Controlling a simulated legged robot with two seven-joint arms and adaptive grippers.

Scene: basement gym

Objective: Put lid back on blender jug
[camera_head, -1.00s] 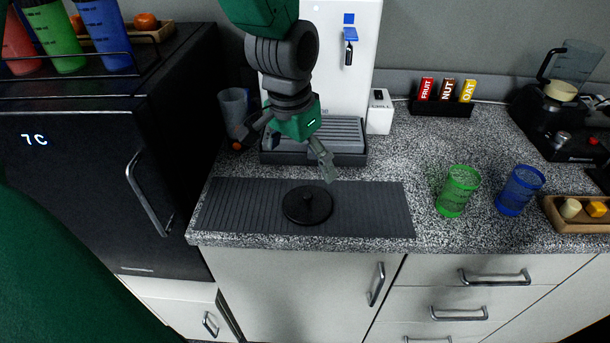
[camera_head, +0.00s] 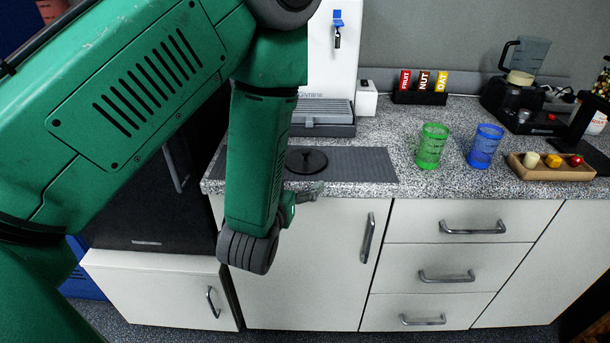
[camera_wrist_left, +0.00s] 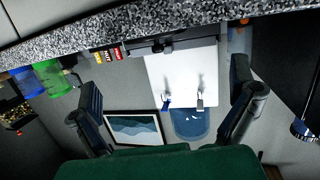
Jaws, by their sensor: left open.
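The black round lid (camera_head: 306,160) with a small knob lies flat on the dark ribbed mat (camera_head: 362,164), near the counter's front edge. The clear grey blender jug (camera_head: 527,56) stands on its black blender base (camera_head: 510,104) at the back right of the counter. My left gripper (camera_head: 308,194) is at the counter's front edge, just in front of the lid, partly hidden behind my forearm. In the left wrist view its two fingers (camera_wrist_left: 165,90) are wide apart with nothing between them. The lid cannot be made out there. My right gripper is not in view.
Green (camera_head: 432,146) and blue (camera_head: 485,146) cups and a wooden tray (camera_head: 545,172) stand right of the mat. A white dispenser (camera_head: 330,75) stands behind the mat. A bar box (camera_head: 420,97) is at the back. Counter between cups and blender is mostly clear.

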